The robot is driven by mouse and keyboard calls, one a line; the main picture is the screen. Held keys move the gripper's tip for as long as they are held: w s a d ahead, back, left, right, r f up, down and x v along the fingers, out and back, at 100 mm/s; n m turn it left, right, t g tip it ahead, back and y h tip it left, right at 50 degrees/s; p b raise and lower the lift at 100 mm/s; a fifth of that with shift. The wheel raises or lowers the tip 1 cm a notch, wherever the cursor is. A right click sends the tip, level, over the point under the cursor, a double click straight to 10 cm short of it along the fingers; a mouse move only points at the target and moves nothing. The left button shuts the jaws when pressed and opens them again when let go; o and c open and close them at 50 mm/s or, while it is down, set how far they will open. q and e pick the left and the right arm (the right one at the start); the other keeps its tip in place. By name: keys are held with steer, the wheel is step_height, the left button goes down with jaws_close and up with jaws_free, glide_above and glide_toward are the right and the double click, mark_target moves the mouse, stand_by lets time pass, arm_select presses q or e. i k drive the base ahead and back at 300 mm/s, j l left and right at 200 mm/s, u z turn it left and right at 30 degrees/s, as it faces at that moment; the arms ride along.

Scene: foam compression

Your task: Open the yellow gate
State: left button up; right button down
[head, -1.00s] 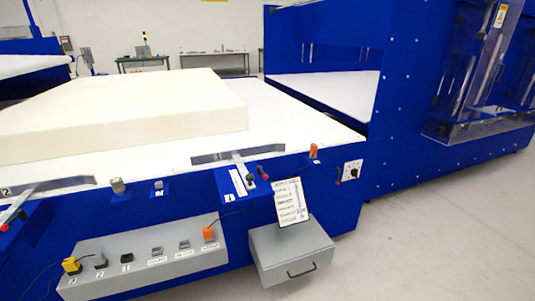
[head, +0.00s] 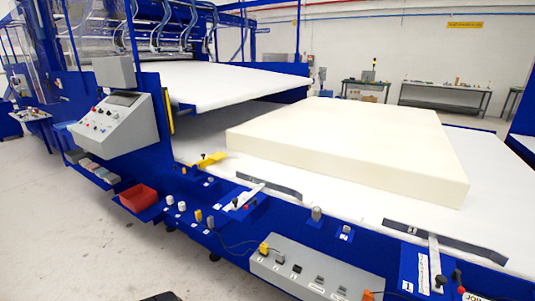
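A small yellow piece with a dark knob (head: 212,160) sits on the near edge of the white table, left of the foam block. A narrow upright yellow strip (head: 170,113) shows at the side of the blue machine, beside the raised white deck. I cannot tell for sure which of these is the gate, or whether it is open or shut. The large cream foam block (head: 345,140) lies flat on the white table (head: 490,215). Neither gripper can be made out.
A grey control panel (head: 115,125) stands at the left, with a red bin (head: 138,198) below it. A grey switch box (head: 310,273) juts from the blue front. Grey floor (head: 60,240) is clear at the lower left. A dark shape touches the bottom edge.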

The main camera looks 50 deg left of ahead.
mark_target(206, 162)
steer(key=u, duration=2.1)
